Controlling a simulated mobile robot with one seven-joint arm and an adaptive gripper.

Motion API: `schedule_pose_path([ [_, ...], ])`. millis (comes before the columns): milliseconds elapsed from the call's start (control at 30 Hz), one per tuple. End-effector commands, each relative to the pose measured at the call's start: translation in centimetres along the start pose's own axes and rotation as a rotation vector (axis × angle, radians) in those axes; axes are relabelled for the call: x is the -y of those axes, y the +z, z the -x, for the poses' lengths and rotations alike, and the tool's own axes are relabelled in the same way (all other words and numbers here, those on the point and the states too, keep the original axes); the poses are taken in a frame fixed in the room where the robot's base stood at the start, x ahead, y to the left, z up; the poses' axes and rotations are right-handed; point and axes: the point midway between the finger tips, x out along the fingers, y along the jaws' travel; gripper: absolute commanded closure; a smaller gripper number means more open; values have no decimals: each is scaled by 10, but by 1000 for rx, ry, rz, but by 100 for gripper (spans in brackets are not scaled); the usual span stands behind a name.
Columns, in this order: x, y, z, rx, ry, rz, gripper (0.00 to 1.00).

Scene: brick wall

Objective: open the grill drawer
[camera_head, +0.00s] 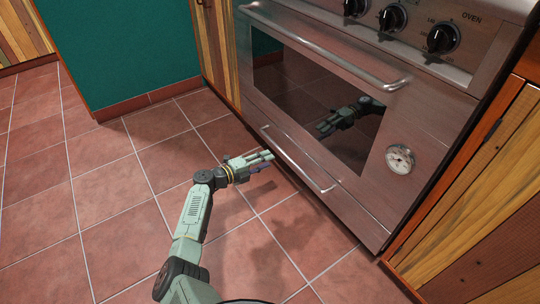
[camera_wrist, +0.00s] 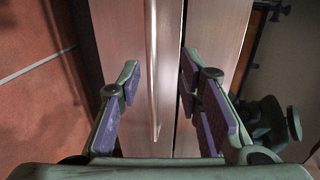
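The grill drawer (camera_head: 345,213) is the low metal front under the oven door, and it looks closed. Its long thin bar handle (camera_head: 298,160) slants across the front in the head view. My gripper (camera_head: 268,160) is open, low over the floor, just left of and close to the handle. In the wrist view the handle (camera_wrist: 152,70) runs up and down between the open fingers of my gripper (camera_wrist: 160,66), nearer the left finger. I see no contact with it. Whether the fingertips reach past the bar is unclear.
The oven door with its dark window (camera_head: 300,85) and its own larger handle (camera_head: 320,50) is above the drawer. A round dial (camera_head: 400,158) is at the lower right. Wooden cabinets (camera_head: 480,200) flank the oven. The tiled floor (camera_head: 110,215) in front is clear.

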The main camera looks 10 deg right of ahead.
Motion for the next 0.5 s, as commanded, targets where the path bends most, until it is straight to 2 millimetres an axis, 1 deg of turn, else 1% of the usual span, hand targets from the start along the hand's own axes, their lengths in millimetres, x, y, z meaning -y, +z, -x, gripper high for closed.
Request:
schedule_pose_path([
  [33, -10, -4, -2, -12, 15, 1, 68],
  [100, -14, -6, -6, -19, 24, 2, 68],
  [167, -15, -7, -12, -21, 24, 2, 68],
  [267, -16, -7, -28, -20, 23, 1, 68],
  [500, -17, -7, -75, -19, 22, 0, 68],
])
